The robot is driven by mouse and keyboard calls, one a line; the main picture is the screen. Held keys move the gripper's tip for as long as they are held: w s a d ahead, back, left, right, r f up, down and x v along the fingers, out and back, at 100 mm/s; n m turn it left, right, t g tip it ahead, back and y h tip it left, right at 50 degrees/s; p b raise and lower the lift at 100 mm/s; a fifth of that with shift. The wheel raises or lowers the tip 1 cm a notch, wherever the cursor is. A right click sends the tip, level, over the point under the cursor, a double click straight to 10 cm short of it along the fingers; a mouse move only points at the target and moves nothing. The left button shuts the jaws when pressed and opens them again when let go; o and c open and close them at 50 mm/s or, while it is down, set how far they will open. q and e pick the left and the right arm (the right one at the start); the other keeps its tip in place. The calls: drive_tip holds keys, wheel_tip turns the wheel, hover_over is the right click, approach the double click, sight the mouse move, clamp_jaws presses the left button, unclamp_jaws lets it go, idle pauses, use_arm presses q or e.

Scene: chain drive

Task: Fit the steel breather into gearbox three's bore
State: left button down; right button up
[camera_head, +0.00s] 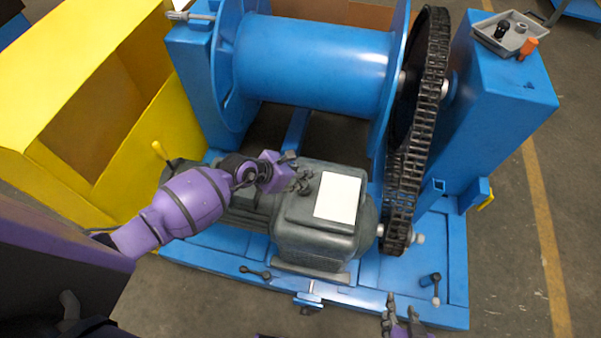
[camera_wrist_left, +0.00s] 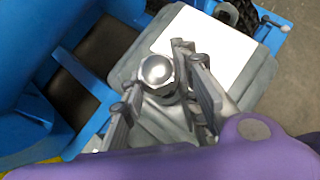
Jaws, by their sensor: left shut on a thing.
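The grey gearbox (camera_head: 300,236) with a white label plate (camera_head: 338,197) sits on the blue base; no number is readable. My left gripper (camera_head: 302,182) is over the left part of its top. In the left wrist view the gripper (camera_wrist_left: 160,85) is shut on the steel breather (camera_wrist_left: 157,70), a shiny domed piece with a hexagonal body, roughly upright. The bore is hidden, and I cannot tell whether the breather's lower end is in it. My right gripper (camera_head: 404,324) is at the bottom edge, fingers apart and empty, partly cut off.
A blue drum (camera_head: 315,62) stands behind the gearbox, and a dark chain (camera_head: 408,150) runs down its right side. A grey tray (camera_head: 497,42) with small parts and an orange piece (camera_head: 528,49) sits on the right blue post. A yellow bin (camera_head: 130,150) stands at left.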

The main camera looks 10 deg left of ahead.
sight(300, 181)
use_arm(q)
drive_tip(key=shift+f, duration=0.1)
use_arm(e)
drive_tip(key=shift+f, duration=0.1)
use_arm(q)
drive_tip(key=shift+f, duration=0.35)
use_arm(e)
drive_tip(key=shift+s+a+f, duration=0.2)
drive_tip(key=shift+f, duration=0.05)
use_arm(q)
drive_tip(key=shift+f, duration=0.1)
use_arm(e)
drive_tip(key=shift+s, duration=0.1)
use_arm(q)
drive_tip(key=shift+f+b, duration=0.5)
use_arm(e)
drive_tip(key=shift+s+f, duration=0.3)
drive_tip(key=shift+f, duration=0.2)
use_arm(q)
drive_tip(key=shift+f, duration=0.3)
use_arm(e)
drive_tip(key=shift+s+d+f, duration=0.15)
drive_tip(key=shift+s+f, duration=0.1)
use_arm(q)
drive_tip(key=shift+f+b, duration=0.4)
drive_tip(key=shift+f, duration=0.15)
use_arm(e)
drive_tip(key=shift+s+f+g, duration=0.3)
drive_tip(key=shift+f, duration=0.1)
